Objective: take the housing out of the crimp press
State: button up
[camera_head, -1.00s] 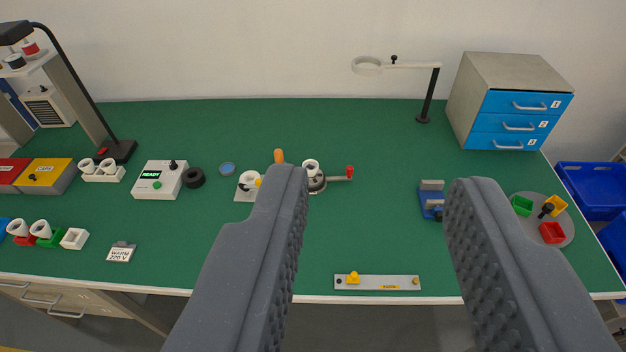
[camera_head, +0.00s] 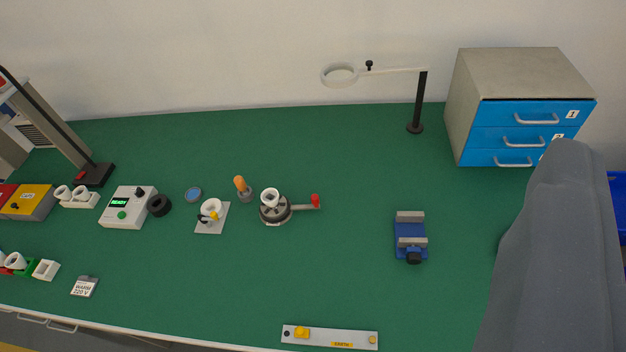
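What appears to be the crimp press (camera_head: 276,215) is a round dark device on the green bench, with a side lever ending in a red knob. A small white cup-shaped housing (camera_head: 269,197) sits upright on top of it. Only one grey finger of my gripper (camera_head: 556,235) shows, at the lower right and in front of the bench. It is well to the right of the press and apart from the housing. The other finger is out of the picture, so the gap between them is hidden.
A screwdriver-like orange handle (camera_head: 240,184) stands close left of the press. A white plate (camera_head: 210,227) with a white cup and yellow knob lies further left. A blue vise (camera_head: 410,240) stands right. The magnifier stand (camera_head: 421,105) is behind.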

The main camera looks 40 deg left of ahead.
aim_at(270, 197)
jog(key=u, duration=0.25)
jog(key=i, duration=1)
jog(key=u, duration=0.75)
